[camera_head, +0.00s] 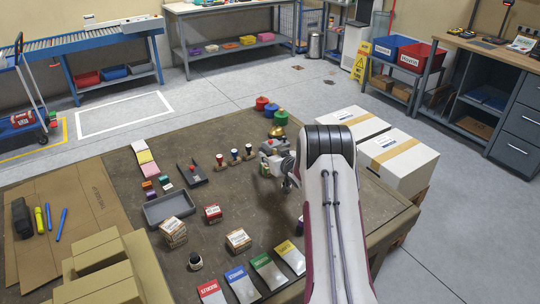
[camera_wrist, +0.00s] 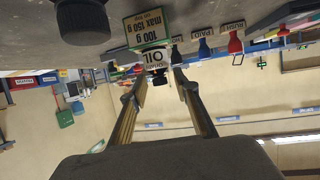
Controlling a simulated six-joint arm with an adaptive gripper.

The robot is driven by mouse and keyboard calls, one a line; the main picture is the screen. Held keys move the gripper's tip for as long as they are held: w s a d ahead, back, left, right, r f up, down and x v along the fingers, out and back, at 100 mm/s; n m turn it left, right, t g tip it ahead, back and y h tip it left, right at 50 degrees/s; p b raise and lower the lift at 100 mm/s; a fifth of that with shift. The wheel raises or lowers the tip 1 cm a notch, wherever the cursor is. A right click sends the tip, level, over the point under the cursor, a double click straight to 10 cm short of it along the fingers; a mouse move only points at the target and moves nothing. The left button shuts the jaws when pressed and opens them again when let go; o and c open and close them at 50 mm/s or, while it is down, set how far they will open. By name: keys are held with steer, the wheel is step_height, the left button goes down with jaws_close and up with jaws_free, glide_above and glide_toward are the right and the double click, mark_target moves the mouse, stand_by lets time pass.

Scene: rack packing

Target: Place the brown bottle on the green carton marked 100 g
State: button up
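The wrist view is upside down. It shows the green-edged carton marked 100 g, max 150 g on top (camera_wrist: 144,29), resting on the table. A bottle with a cream OIL label (camera_wrist: 153,58) and a black cap is seen upright directly over the carton's top edge; little of its body colour shows. I cannot tell for sure whether its base touches the carton. My gripper (camera_wrist: 159,80) is open, its two fingers apart on either side of the cap, with gaps visible. In the head view my arm hides much of this area.
Stamps with dark and red handles (camera_head: 235,155) stand left of my gripper. A large black-capped object (camera_wrist: 82,20) is close in the wrist view. A grey tray (camera_head: 168,208), small boxes (camera_head: 238,240) and coloured packets (camera_head: 268,270) lie nearer. White cartons (camera_head: 398,160) stand at the right.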

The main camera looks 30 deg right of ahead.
steer(key=shift+s+r, duration=0.1)
steer(key=shift+r, duration=0.1)
steer(key=v, duration=1.1)
steer(key=shift+s, duration=0.35)
steer(key=shift+r, duration=0.2)
stand_by(0.6)
steer(key=s+a+r+g+h, duration=0.1)
steer(key=s+a+r+g, duration=0.1)
steer(key=s+a+r, duration=0.55)
steer(key=s+a+r+g, duration=0.2)
steer(key=s+a+r, duration=0.2)
steer(key=a+r, duration=0.55)
steer(key=s+a+g+y, duration=0.1)
steer(key=s+a, duration=0.4)
steer(key=s, duration=0.4)
steer(key=s+a+r+n+g+y, duration=0.1)
steer(key=s+a, duration=0.5)
steer(key=s, duration=0.4)
steer(key=s+a+r+g+y, duration=0.1)
steer(key=s+a, duration=0.4)
steer(key=s, duration=0.5)
steer(key=shift+a+n+g, duration=0.3)
steer(key=shift+n+g, duration=0.1)
